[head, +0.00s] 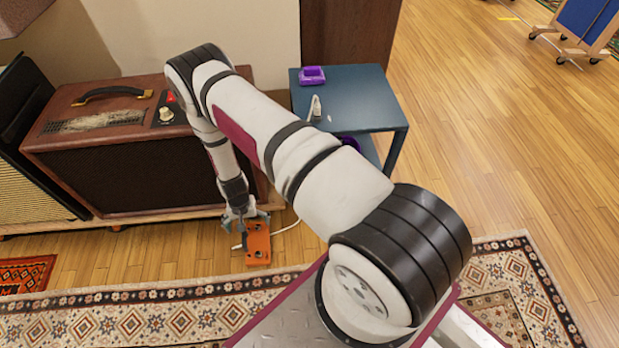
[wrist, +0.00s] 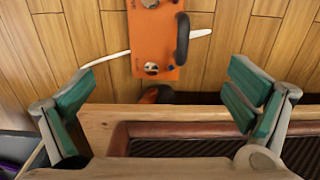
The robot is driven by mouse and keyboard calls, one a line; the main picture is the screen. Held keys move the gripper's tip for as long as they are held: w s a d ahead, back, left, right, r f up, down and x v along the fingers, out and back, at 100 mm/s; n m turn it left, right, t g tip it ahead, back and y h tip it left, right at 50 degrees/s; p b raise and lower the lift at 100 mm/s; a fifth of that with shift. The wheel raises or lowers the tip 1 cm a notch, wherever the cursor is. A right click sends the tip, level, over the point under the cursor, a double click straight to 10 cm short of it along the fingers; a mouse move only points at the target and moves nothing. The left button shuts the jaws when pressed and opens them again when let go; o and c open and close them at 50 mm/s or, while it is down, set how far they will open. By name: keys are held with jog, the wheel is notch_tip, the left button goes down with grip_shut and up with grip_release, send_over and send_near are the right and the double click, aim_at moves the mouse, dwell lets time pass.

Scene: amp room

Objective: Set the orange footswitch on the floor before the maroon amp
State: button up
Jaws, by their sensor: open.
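The orange footswitch (head: 258,246) lies on the wooden floor before the maroon amp (head: 150,170), close to the patterned rug. In the wrist view the footswitch (wrist: 150,42) shows at top centre, with knobs, a dark curved part and white cable on both sides. My gripper (head: 245,217) points down beside the amp's front right corner, at the footswitch's amp-side end. In the wrist view my gripper (wrist: 158,92) has its green-padded fingers wide apart, with nothing between them touching the pads. The footswitch is ahead of the fingers, apart from them in that view.
The amp stands on a low wooden platform (head: 180,213). Another amp (head: 30,170) is at far left. The patterned rug (head: 150,315) lies in front; open floor extends right.

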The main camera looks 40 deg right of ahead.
jog(key=w+r, duration=0.4)
jog(key=r, duration=0.8)
jog(key=s+a+r+n, duration=0.1)
jog(key=s+r+n, duration=0.1)
jog(key=r, duration=1.3)
jog(key=s+a+r+n, duration=0.1)
jog(key=s+r, duration=0.1)
jog(key=r, duration=1.3)
jog(key=s+r+n, duration=0.2)
jog(key=s+r, duration=1.3)
jog(key=r, duration=0.1)
jog(key=s+d+r+n, duration=0.1)
jog(key=s+d+r, duration=0.1)
jog(key=s, duration=1.6)
jog(key=shift+s+r, duration=0.4)
jog(key=shift+r, duration=0.25)
